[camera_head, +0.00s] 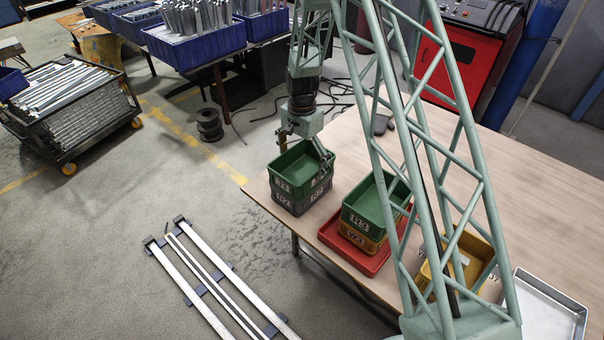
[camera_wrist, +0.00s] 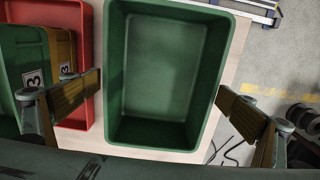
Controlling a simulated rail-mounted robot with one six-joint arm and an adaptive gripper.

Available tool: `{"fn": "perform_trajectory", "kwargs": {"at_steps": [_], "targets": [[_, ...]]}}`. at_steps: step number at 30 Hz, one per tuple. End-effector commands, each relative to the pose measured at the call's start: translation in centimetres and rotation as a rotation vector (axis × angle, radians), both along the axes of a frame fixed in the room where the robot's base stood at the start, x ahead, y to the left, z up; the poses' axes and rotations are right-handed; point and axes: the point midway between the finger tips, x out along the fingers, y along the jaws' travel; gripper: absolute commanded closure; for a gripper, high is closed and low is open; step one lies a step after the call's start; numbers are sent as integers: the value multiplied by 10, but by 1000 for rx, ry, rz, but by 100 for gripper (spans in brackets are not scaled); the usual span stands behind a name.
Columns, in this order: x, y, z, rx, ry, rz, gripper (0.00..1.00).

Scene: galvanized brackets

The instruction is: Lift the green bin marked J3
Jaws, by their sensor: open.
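A green bin (camera_head: 284,184) sits on a dark grey bin (camera_head: 290,203) at the table's left corner; its label looks like J3 but is small. In the wrist view this empty green bin (camera_wrist: 160,140) fills the middle. My gripper (camera_head: 305,149) is over it, with its fingers open on either side in the wrist view (camera_wrist: 165,102). The left finger is apart from the bin wall; the right finger is close to the wall, and I cannot tell whether it touches. Another green bin (camera_head: 357,222), marked R3, sits on an orange-yellow bin (camera_head: 358,238).
The orange-yellow bin stands in a red tray (camera_head: 332,235) beside the grey bin. A yellow bin (camera_head: 432,287) and a metal tray (camera_head: 575,313) lie farther right. The table (camera_head: 540,190) is clear behind them. Metal rails (camera_head: 205,280) lie on the floor.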

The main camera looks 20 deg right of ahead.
Motion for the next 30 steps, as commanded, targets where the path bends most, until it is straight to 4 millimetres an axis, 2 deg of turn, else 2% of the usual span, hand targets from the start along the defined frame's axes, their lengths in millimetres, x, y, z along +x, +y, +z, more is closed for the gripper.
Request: {"fn": "perform_trajectory", "kwargs": {"at_steps": [5, 15, 25, 30], "targets": [[0, 0, 0, 0, 0, 0, 0], [0, 0, 0, 0, 0, 0, 29], [0, 0, 2, 1, -1, 0, 30], [1, 0, 12, 0, -2, 0, 30]]}}
